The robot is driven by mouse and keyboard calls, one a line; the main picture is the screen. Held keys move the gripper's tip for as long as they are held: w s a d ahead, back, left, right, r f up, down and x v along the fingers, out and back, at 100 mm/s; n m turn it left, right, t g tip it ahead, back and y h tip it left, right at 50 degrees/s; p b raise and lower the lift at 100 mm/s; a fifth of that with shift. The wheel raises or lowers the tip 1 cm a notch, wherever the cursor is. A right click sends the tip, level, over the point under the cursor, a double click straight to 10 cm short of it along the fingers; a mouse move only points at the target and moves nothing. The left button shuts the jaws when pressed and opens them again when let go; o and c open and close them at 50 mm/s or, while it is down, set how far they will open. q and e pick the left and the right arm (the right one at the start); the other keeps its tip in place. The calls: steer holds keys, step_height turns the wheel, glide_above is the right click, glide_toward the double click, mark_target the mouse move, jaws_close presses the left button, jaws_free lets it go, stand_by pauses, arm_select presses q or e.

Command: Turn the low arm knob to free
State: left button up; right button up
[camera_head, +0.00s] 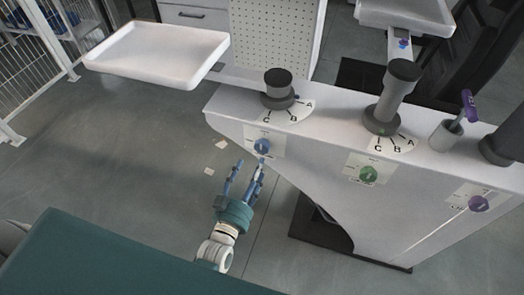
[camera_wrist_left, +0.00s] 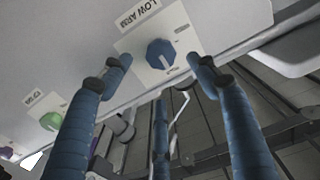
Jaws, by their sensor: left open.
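The low arm knob is a blue knob (camera_head: 262,146) on a white label plate on the front face of the white console. In the left wrist view the blue knob (camera_wrist_left: 160,53) sits under the words LOW ARM, with a pale pointer line on it. My left gripper (camera_head: 248,167) is open, just below and in front of the knob in the head view. In the left wrist view its blue fingers (camera_wrist_left: 158,75) stand apart on both sides of the knob, with a third finger lower down. I cannot tell whether any finger touches it. My right gripper is not in view.
A green knob (camera_head: 368,174) and a purple knob (camera_head: 478,204) sit further right on the console face. Dark levers (camera_head: 278,84) and (camera_head: 400,80) with lettered dials stand on its top. A white tray (camera_head: 160,52) juts out at upper left. A grey cup (camera_head: 444,136) holds a purple-handled item.

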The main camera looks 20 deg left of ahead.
mark_target(261, 149)
arm_select(q)
steer(key=w, duration=0.7)
steer(key=shift+w+a, duration=0.1)
steer(key=shift+w, duration=0.2)
steer(key=shift+w+f, duration=0.1)
steer(key=shift+w, duration=0.3)
steer(key=c, duration=1.2)
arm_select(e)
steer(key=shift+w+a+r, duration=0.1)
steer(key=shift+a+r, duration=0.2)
